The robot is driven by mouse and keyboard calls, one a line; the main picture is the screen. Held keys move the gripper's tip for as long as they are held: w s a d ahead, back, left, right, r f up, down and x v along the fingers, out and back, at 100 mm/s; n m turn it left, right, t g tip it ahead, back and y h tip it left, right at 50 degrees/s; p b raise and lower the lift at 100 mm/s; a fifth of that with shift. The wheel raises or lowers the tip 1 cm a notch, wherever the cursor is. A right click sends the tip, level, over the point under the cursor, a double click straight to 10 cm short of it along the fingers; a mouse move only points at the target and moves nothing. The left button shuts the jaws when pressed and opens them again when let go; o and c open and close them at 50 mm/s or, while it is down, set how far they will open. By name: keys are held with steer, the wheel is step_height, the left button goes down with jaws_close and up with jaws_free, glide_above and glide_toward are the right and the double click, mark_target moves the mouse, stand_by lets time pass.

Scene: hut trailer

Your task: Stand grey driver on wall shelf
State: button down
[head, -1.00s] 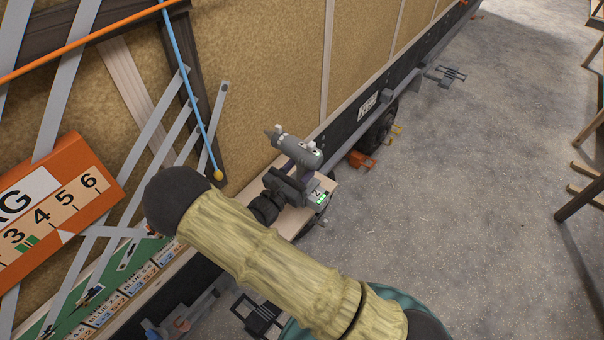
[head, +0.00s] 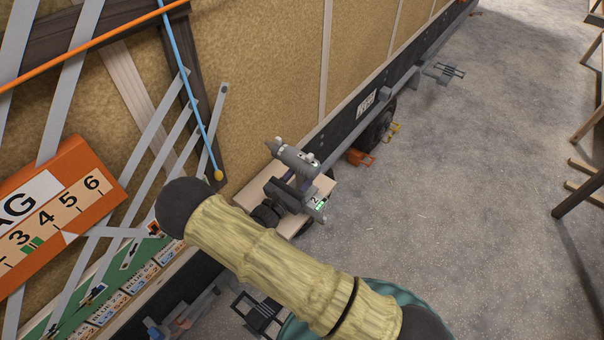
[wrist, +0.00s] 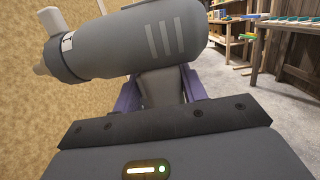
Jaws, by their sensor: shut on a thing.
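The grey driver (head: 298,159) is upright, with its barrel roughly level and its nose toward the trailer wall. My gripper (head: 289,181) is shut on its handle. In the wrist view the driver's barrel (wrist: 150,42) fills the top, nose to the left. The purple-edged fingers of my gripper (wrist: 160,88) close on the handle from both sides. The pale wooden wall shelf (head: 292,226) shows around and below my gripper, against the wall. The driver's foot is hidden, so I cannot tell whether it touches the shelf.
An orange numbered board (head: 60,215) and grey slanted strips are on the wall to the left. A blue rod with a yellow tip (head: 218,175) hangs left of the shelf. A trailer wheel (head: 377,130) is beyond it. The concrete floor (head: 480,200) at right is open.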

steer(key=c, duration=0.8)
jaws_free()
steer(key=shift+o, duration=0.5)
steer(key=o, duration=0.7)
steer(key=b+v, duration=0.1)
steer(key=v, duration=1.1)
steer(key=shift+f, duration=0.1)
